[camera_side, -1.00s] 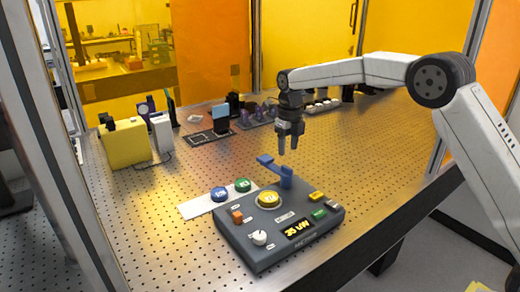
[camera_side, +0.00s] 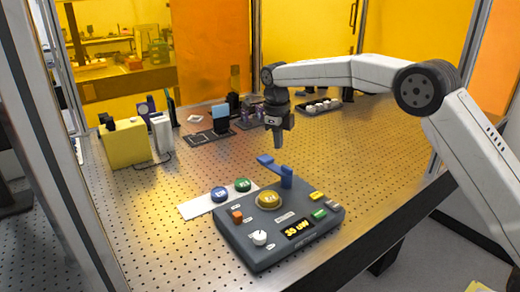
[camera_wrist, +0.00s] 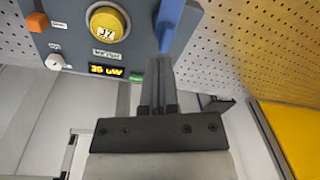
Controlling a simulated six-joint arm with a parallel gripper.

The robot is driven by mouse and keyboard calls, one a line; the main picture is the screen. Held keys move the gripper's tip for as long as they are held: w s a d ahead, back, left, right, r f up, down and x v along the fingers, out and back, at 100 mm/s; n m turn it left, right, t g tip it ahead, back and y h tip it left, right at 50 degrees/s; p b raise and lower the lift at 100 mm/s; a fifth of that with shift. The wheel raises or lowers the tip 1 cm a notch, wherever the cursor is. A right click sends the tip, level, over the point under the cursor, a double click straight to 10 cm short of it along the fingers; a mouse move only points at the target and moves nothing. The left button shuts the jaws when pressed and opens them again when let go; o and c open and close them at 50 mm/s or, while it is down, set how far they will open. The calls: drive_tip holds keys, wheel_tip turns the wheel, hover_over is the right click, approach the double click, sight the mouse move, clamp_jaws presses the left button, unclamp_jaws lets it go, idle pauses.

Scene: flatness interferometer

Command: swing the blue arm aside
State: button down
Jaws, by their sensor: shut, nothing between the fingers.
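The blue arm (camera_side: 272,165) is a flat bar on a short upright post at the back edge of the dark grey control box (camera_side: 250,250). It points toward the back left, beyond the round yellow button (camera_side: 268,200). In the wrist view the blue arm (camera_wrist: 169,22) lies just right of the yellow button (camera_wrist: 107,23). My gripper (camera_side: 278,146) is above the blue arm, pointing down, with a visible gap between them. In the wrist view my gripper's fingers (camera_wrist: 158,70) are together and empty, and their tips overlap the arm's near end in the picture.
A white strip (camera_side: 193,210) with blue (camera_side: 220,194) and green (camera_side: 242,185) round caps lies behind the box. A yellow block (camera_side: 125,145) and optical mounts stand farther back. The perforated table right of the box is clear.

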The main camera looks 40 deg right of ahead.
sight(263, 165)
drive_tip(key=w+a+n+h, duration=0.3)
drive_tip(key=a+n, duration=0.7)
drive_tip(key=n, duration=0.4)
drive_tip(key=shift+t+h, duration=0.3)
drive_tip(key=shift+w+f, duration=0.1)
drive_tip(key=x, duration=1)
drive_tip(key=shift+d, duration=0.1)
drive_tip(key=shift+w+d, duration=0.2)
drive_tip(key=shift+d, duration=1.75)
